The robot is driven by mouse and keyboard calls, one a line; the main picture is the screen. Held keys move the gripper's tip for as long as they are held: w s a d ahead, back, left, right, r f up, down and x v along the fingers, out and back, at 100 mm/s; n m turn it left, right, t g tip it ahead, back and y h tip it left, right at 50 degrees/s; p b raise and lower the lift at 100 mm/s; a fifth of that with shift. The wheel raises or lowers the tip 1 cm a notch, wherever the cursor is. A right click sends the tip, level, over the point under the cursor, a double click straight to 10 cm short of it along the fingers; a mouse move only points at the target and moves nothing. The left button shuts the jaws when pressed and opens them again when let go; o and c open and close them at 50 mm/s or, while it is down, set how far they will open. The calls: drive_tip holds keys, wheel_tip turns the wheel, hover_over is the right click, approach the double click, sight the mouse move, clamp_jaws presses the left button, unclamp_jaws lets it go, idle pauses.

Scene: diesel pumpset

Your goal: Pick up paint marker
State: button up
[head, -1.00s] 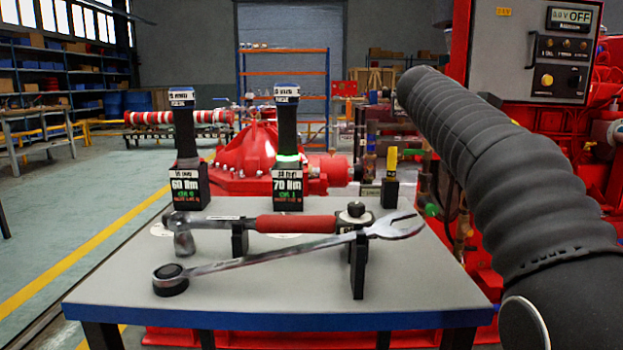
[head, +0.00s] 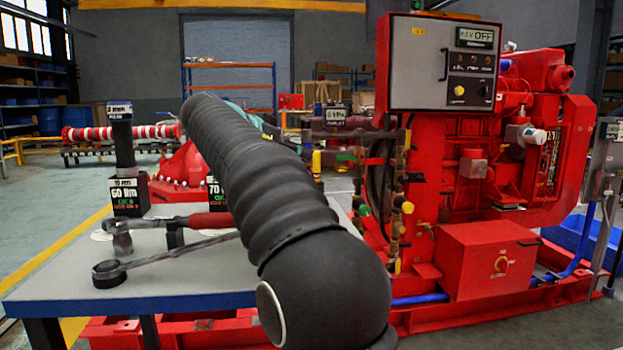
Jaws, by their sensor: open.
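The paint marker (head: 317,162) looks like a small yellow upright stick at the back right of the grey work table. It stands just right of my black sleeved arm; its lower part and its black holder are largely hidden or too small to make out. My arm crosses the middle of the head view, over the table. My gripper does not show, so its place relative to the marker cannot be seen.
On the grey table (head: 185,282), a 60 Nm torque tool (head: 124,160) stands at left. A combination wrench (head: 150,260) and a red-handled tool (head: 205,221) lie in front, partly behind my arm. The red pumpset (head: 490,262) and its control panel (head: 430,65) stand at right.

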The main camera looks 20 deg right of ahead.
sight(316, 162)
drive_tip(key=shift+b+x, duration=0.3)
drive_tip(key=shift+x, duration=3.75)
drive_tip(key=shift+w+a+f, duration=0.1)
drive_tip(key=shift+a+f, duration=0.05)
clamp_jaws()
